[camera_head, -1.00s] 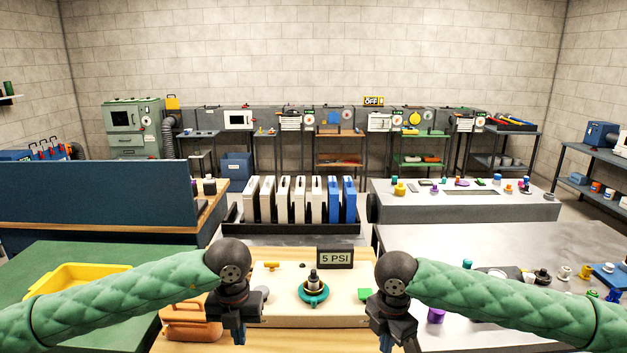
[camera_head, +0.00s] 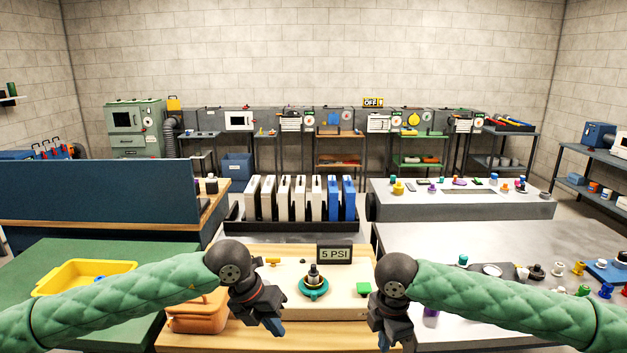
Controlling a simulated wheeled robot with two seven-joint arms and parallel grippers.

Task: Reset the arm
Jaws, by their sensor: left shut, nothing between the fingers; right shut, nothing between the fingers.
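My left gripper (camera_head: 275,326) hangs over the front left of the wooden board, its fingers angled down and to the right. It is shut and empty. My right gripper (camera_head: 384,341) hangs at the front right of the board, pointing down near the picture's lower edge. It is shut and empty. Both of my arms have green quilted sleeves and come in from the two sides.
Between the grippers, a teal-based fitting (camera_head: 313,288) stands on the board (camera_head: 280,252) before a "5 PSI" display (camera_head: 334,253). An orange case (camera_head: 196,313) sits beside my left gripper. A rack (camera_head: 290,228) of white and blue panels stands behind. A yellow tray (camera_head: 85,268) lies left.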

